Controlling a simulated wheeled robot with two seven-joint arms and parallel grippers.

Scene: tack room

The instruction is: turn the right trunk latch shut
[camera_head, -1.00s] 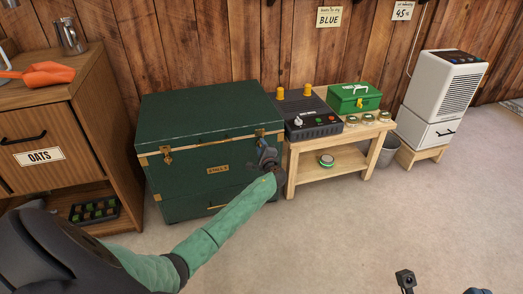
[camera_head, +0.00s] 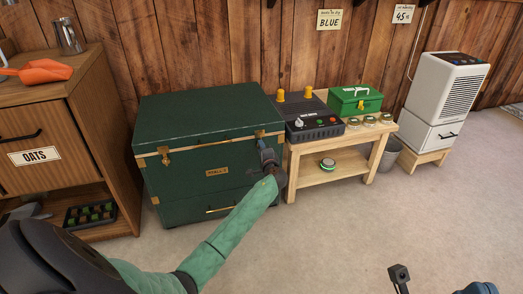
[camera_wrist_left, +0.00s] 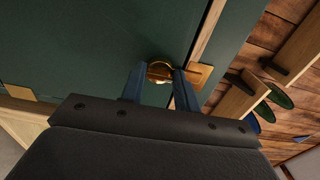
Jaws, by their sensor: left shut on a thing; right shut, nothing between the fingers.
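The green trunk (camera_head: 185,188) has a brass left latch (camera_head: 165,156) in plain sight. My left gripper (camera_head: 265,147) is at the trunk's front right upper corner, where it hides the right latch in the head view. In the left wrist view the brass right latch (camera_wrist_left: 160,71) sits between the two blue fingertips of my left gripper (camera_wrist_left: 160,80), which are shut on it. A brass plate (camera_wrist_left: 200,75) shows beside it by the trunk's edge. My right gripper (camera_head: 477,288) shows only partly at the bottom right, shut and away from the trunk.
A wooden bench (camera_head: 325,176) with a control box, jars and a green box (camera_head: 354,100) stands close to the trunk's right. An oats cabinet (camera_head: 85,110) stands on the left. The floor (camera_head: 340,235) in front is clear.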

